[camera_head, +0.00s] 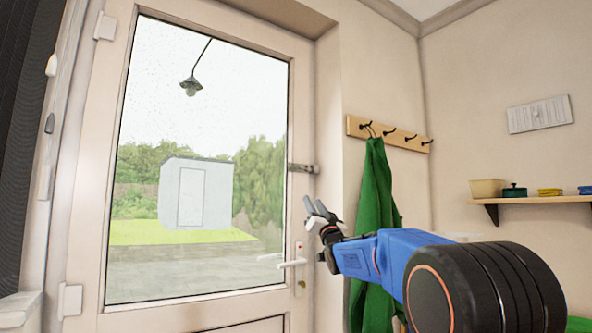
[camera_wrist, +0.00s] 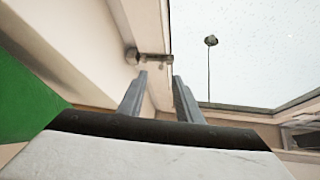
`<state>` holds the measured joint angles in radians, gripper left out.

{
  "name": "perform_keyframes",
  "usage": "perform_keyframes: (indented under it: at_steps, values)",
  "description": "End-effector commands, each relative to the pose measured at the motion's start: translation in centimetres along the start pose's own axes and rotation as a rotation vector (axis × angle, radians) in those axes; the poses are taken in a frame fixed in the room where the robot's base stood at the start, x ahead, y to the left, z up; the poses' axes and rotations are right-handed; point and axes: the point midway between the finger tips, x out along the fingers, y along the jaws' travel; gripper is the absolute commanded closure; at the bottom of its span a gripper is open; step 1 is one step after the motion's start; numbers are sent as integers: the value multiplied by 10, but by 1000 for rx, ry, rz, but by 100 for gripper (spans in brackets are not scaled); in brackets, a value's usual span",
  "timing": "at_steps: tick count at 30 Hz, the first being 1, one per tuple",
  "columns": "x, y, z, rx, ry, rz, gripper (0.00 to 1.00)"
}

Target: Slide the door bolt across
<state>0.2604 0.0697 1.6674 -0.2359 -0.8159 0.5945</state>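The door bolt (camera_head: 303,168) is a small dark metal bar mounted level on the right edge of the glazed door (camera_head: 83,215), above the handle. In the wrist view the bolt (camera_wrist: 148,57) lies beyond my fingertips, with a dark rounded knob at its left end. My gripper (camera_head: 316,206) is below the bolt and slightly right of it in the head view, apart from it. Its two grey fingers (camera_wrist: 160,74) are spread with nothing between them. I cannot tell from these frames whether the bolt reaches into the frame.
A white door handle (camera_head: 292,263) is below my gripper. A green coat (camera_head: 376,235) hangs from a wooden hook rail (camera_head: 390,134) just right of the door, close behind my arm. A shelf (camera_head: 530,200) with small containers is on the right wall.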

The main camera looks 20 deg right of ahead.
Motion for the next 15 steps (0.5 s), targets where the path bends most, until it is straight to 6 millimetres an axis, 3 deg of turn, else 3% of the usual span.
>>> perform_keyframes:
  at_steps: [6, 15]
  values:
    - [22, 5, -11, 20, 112, -73, 68]
    - [46, 3, -14, 23, 125, -83, 68]
